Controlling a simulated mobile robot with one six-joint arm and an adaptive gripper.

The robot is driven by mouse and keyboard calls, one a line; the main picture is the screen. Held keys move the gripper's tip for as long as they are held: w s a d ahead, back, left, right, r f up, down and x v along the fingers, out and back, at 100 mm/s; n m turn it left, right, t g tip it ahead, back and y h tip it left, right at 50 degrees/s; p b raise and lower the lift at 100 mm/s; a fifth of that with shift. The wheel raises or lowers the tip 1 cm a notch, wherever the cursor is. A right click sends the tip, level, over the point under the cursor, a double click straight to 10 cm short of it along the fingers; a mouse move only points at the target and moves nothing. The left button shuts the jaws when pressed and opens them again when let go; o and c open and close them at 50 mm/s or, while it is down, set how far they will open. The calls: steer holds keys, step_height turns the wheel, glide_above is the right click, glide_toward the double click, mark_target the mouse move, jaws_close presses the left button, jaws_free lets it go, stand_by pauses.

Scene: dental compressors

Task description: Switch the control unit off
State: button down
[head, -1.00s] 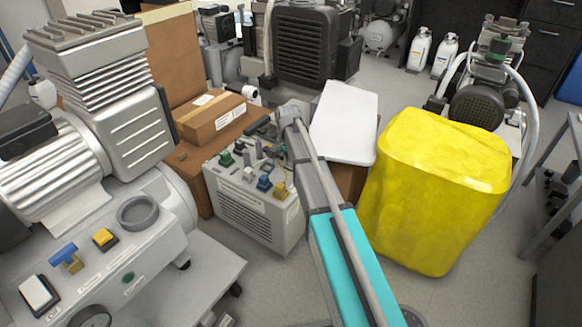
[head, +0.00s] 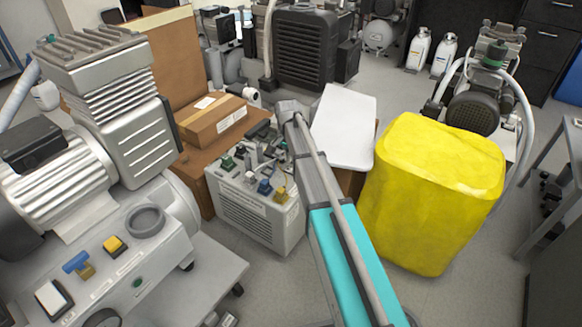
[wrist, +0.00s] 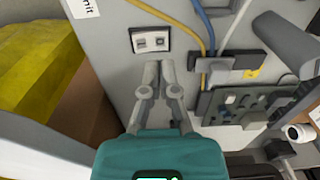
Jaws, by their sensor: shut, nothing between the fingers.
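The control unit, a light grey box (head: 250,212), stands on the floor in the middle of the head view, with green, blue and yellow fittings on top. In the wrist view a grey panel (wrist: 108,50) carries a partly cut-off label ending in "mit" or "nit". In the head view my arm hides part of the box, and the fingers are not clear.
Yellow and blue cables (wrist: 200,28) run close right of the gripper in the wrist view. A yellow container (head: 432,195) and a white board (head: 343,125) are right of the box. A large compressor (head: 110,150) stands left, a cardboard box (head: 211,120) behind.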

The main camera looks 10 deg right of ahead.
steer(key=shift+r+p, duration=1.15)
steer(key=shift+r, duration=0.25)
steer(key=shift+s, duration=0.1)
steer(key=s+r+n+p, duration=0.3)
steer(key=s+r+p, duration=0.1)
steer(key=s, duration=0.5)
steer(key=s+r+n+p, duration=0.3)
steer(key=s, duration=0.6)
steer(key=s+r+n+p, duration=0.3)
steer(key=s+r+p, duration=0.1)
steer(key=s, duration=0.6)
step_height(320, 180, up, 38)
steer(key=w+p, duration=0.1)
steer(key=p, duration=3.6)
steer(key=shift+d+f, duration=0.25)
steer(key=shift+d, duration=0.2)
